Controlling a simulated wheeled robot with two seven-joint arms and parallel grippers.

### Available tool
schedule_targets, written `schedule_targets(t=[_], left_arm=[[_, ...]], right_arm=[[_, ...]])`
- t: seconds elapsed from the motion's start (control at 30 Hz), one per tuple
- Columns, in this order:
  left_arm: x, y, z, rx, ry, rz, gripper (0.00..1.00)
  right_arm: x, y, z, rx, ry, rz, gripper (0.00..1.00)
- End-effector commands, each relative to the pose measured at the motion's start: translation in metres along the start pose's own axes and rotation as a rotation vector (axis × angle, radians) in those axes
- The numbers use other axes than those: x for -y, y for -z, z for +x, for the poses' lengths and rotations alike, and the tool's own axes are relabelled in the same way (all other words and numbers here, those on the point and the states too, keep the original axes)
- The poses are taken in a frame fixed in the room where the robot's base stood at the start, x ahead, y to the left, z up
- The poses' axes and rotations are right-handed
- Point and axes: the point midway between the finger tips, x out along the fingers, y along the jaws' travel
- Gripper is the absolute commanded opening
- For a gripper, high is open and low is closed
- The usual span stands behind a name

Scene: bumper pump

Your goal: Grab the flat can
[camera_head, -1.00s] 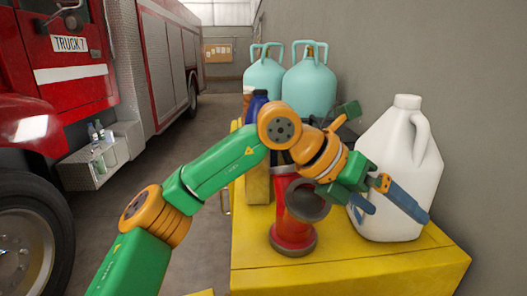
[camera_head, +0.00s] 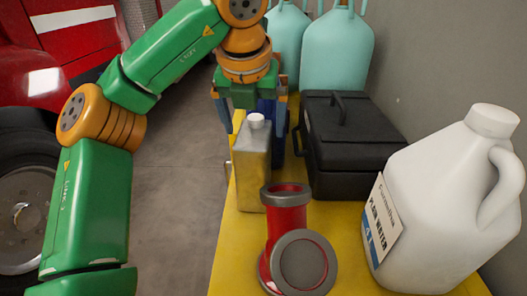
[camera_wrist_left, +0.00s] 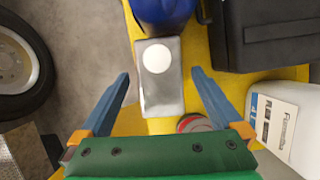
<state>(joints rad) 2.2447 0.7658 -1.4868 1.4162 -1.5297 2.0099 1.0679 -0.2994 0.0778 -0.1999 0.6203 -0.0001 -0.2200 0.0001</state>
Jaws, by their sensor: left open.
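The flat can (camera_head: 253,165) is a grey metal can with a white round cap, upright near the left edge of the yellow surface. My left gripper (camera_head: 252,115) is open and points down just above and behind the can. In the left wrist view the can (camera_wrist_left: 162,92) shows from above between the two blue fingers of the left gripper (camera_wrist_left: 160,80). A gap shows on each side, and nothing is held. I cannot tell how far the fingertips are above the can. My right gripper is not in view.
A red pipe fitting (camera_head: 287,225) stands in front of the can. A black case (camera_head: 350,150) and a white water jug (camera_head: 450,205) are to the right. A blue container (camera_wrist_left: 163,12) is close behind the can. Teal jugs (camera_head: 337,50) stand farther back. Open floor lies left.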

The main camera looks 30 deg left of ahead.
Motion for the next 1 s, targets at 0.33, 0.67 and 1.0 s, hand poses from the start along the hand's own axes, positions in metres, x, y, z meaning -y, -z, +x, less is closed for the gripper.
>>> schedule_targets(t=[0.33,0.67,1.0], left_arm=[[0.001,-0.01,0.05,-0.01,-0.001,-0.002,1.0],[0.001,-0.011,0.069,-0.002,0.0,-0.001,1.0],[0.001,-0.011,0.069,-0.001,0.001,-0.001,0.16]], right_arm=[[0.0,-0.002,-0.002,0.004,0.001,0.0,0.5],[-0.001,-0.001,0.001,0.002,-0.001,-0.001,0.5],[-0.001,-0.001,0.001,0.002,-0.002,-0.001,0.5]])
